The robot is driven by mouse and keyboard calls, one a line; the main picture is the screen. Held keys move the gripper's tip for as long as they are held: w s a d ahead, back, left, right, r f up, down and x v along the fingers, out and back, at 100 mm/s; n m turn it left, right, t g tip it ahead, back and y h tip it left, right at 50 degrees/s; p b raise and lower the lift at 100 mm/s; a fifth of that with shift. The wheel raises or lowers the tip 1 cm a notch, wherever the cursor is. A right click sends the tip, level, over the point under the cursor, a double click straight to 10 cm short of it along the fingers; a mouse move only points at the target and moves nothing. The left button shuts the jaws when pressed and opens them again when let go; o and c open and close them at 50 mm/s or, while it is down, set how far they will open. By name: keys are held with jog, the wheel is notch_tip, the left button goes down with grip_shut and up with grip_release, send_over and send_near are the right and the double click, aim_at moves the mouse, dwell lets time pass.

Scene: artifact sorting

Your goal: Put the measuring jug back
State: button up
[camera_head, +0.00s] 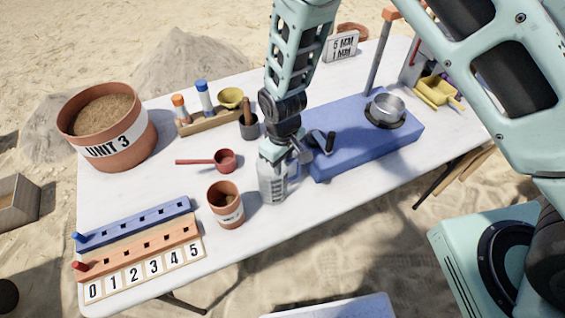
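The measuring jug (272,188) is a clear, greyish vessel standing upright near the front edge of the white table, with its handle on the right side. My gripper (286,152) points down at the jug's top and hides part of its rim. The fingers are at the rim and handle side, but I cannot tell whether they are closed on it. I also cannot tell whether the jug's base touches the table.
A small terracotta pot (227,208) stands just left of the jug, with a red scoop (224,160) behind it. A blue platform (345,160) lies right, bearing a metal bowl (388,106). The large UNIT 3 pot (124,145) and numbered peg rails (150,246) are left.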

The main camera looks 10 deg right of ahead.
notch_tip(320, 180, up, 10)
jog(key=shift+r+b, duration=0.15)
jog(key=shift+b, duration=0.75)
jog(key=shift+r, duration=0.6)
jog(key=s+d+r, duration=0.3)
jog(key=s+r, duration=0.3)
jog(key=s, duration=0.4)
jog(key=s+d+r, duration=0.4)
jog(key=s+r, duration=0.2)
jog(key=s, duration=0.4)
jog(key=shift+s+r+y, duration=0.15)
jog(key=shift+r+y, duration=0.15)
jog(key=shift+r, duration=0.1)
